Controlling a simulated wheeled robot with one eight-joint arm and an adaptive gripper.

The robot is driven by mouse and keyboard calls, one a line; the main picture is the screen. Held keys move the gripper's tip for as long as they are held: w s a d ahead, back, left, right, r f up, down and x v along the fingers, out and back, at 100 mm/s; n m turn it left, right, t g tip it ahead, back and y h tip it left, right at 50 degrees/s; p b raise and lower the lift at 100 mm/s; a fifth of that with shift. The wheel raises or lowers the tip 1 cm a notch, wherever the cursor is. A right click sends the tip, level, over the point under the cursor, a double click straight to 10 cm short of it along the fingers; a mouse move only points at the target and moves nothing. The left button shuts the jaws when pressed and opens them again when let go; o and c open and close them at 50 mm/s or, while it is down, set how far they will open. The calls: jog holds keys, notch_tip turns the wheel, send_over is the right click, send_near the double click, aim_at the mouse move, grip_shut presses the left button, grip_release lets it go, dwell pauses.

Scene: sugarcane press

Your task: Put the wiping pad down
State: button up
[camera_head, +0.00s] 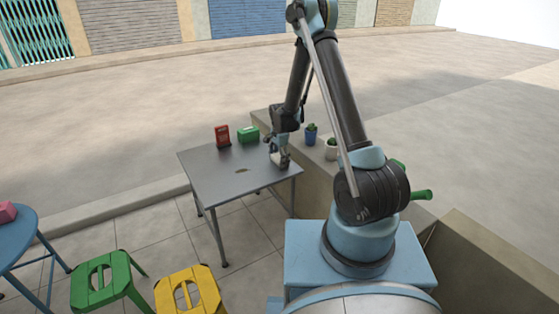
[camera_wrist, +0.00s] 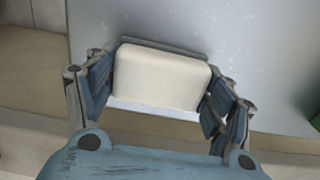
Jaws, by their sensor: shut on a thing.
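The pad is small and mostly hidden there. I cannot tell whether the pad touches the table.
A red object (camera_head: 222,136) and a green box (camera_head: 248,135) stand at the table's back. Potted plants (camera_head: 311,134) stand on the ledge beyond its right edge. A dark patch (camera_head: 241,170) marks the tabletop. Green (camera_head: 101,281) and yellow (camera_head: 188,289) stools stand in front; the table's left is clear.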

aim_at(279, 157)
jog(key=o, duration=1.2)
notch_tip(279, 157, up, 12)
jog(key=s+d+r+n, duration=0.3)
jog(key=s+d+r, duration=0.45)
jog(key=r, duration=0.35)
jog(key=s+d+r+n+t, duration=0.1)
jog(key=s+d+r+n, duration=0.1)
jog(key=s+d+r, duration=0.7)
jog(key=shift+s+d+f+n+t, duration=0.2)
jog(key=shift+s+d+f+n, duration=0.95)
jog(key=shift+s, duration=2.9)
jog(key=shift+s+d+f+n+t, duration=0.2)
jog(key=shift+s+d+f+n, duration=1)
jog(key=shift+s, duration=2.85)
jog(key=shift+s+d+f+n+t, duration=0.2)
jog(key=shift+s+d+f+n, duration=0.9)
jog(key=shift+s, duration=2.95)
